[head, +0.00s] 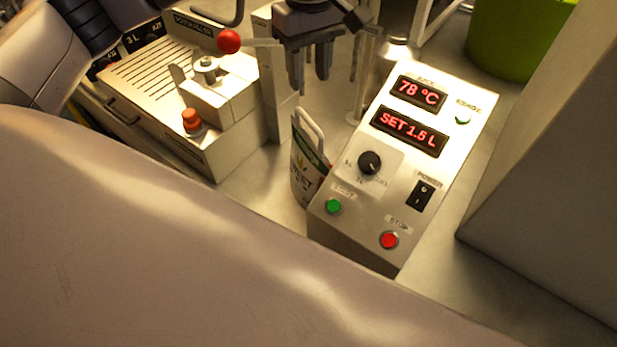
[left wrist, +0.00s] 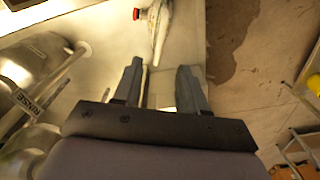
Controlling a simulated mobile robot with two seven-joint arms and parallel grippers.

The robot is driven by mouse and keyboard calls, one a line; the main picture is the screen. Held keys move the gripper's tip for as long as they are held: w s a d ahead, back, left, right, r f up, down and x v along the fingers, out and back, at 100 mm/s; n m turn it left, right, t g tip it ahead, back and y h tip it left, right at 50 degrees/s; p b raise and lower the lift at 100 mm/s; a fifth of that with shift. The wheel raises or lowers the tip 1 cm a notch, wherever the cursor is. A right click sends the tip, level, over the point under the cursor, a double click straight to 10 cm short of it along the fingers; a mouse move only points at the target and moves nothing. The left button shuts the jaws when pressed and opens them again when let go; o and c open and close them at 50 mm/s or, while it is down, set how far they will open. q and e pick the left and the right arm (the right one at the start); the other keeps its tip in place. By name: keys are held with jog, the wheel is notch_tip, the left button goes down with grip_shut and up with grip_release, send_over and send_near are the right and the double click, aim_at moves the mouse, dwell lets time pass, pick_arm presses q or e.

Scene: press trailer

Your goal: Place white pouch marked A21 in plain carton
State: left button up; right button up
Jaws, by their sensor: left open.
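A white pouch (head: 305,165) with a looped handle and green print stands left of the control box in the head view. Its marking is not readable, and the box hides part of it. My left gripper (head: 310,78) is at the top of the head view, open, above and beyond the pouch. In the left wrist view, its two fingers (left wrist: 158,85) are apart with nothing between them. A pale narrow object lies beyond the fingertips there; I cannot tell whether it is the pouch. I cannot make out a plain carton. My right gripper is not in view.
The control box (head: 345,208) has red displays and buttons. A pale machine (head: 235,150) with an orange knob and a red-ball lever (head: 229,41) stands at left. A green bin (head: 520,40) is at top right. A tall grey surface (head: 550,180) bounds the right.

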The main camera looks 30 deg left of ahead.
aim_at(310, 126)
pick_arm(q)
notch_tip(310, 126, down, 9)
jog(key=shift+f, duration=0.15)
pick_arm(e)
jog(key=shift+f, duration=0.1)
pick_arm(q)
notch_tip(310, 126, down, 4)
jog(key=shift+f+b, duration=0.1)
jog(key=shift+b, duration=0.75)
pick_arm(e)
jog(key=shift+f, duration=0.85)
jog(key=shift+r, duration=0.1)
pick_arm(q)
grip_shut()
jog(key=shift+w+r, duration=0.15)
jog(key=shift+r, duration=0.15)
